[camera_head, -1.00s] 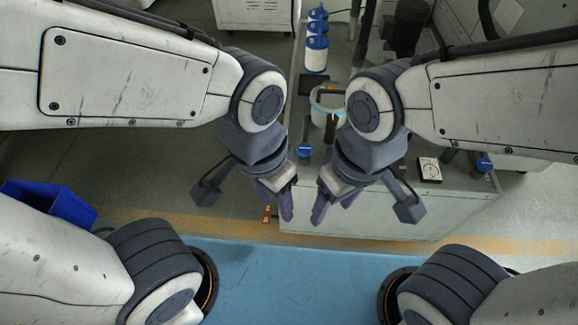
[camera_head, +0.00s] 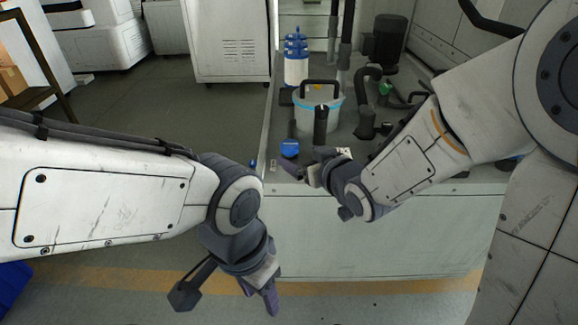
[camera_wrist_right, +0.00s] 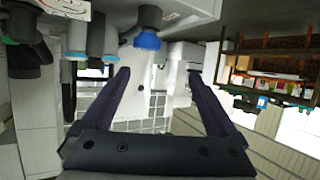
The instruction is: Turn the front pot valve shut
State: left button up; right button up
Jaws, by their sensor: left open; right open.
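A blue round valve handle (camera_head: 290,148) sits at the front edge of the bench top, in front of the white pot (camera_head: 318,115) with a light blue band. My right gripper (camera_head: 302,163) is open just right of and below this handle in the head view, with its fingers towards the left; I cannot tell whether they touch it. In the right wrist view a blue cap on a dark stem (camera_wrist_right: 147,41) shows beyond the two spread, empty fingers (camera_wrist_right: 156,82). My left gripper (camera_head: 270,300) is open and empty, low in front of the bench.
Blue-and-white canisters (camera_head: 296,62) stand behind the pot. A black motor (camera_head: 386,40) and dark pipes (camera_head: 365,125) crowd the bench to the right. A white cabinet (camera_head: 232,40) stands at the back left. The floor left of the bench (camera_head: 150,110) is clear.

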aim_at(294, 151)
jog(key=w+f+t+b, duration=0.1)
jog(key=f+b, duration=0.1)
jog(key=w+d+f+t+y+b, duration=0.1)
jog(key=b, duration=0.2)
jog(key=w+f+t+y+b, duration=0.1)
jog(key=f+b, duration=0.1)
jog(key=shift+d+f+t, duration=0.35)
jog(key=shift+t, duration=0.05)
jog(key=w+p, duration=0.1)
jog(key=p, duration=0.1)
jog(key=w+a+p, duration=0.1)
jog(key=p, duration=0.1)
jog(key=shift+w+a+r, duration=0.1)
jog(key=shift+w+r, duration=0.05)
jog(key=shift+r, duration=0.2)
jog(key=x, duration=0.2)
jog(key=b+x, duration=0.1)
jog(key=x, duration=0.1)
jog(key=b+x, duration=0.1)
jog(key=x, duration=0.2)
jog(key=shift+f, duration=0.35)
pick_arm(q)
notch_tip(294, 151, down, 8)
pick_arm(e)
jog(key=shift+w+a, duration=0.2)
jog(key=shift+w, duration=0.1)
pick_arm(q)
jog(key=shift+f, duration=0.1)
pick_arm(e)
jog(key=shift+c, duration=0.3)
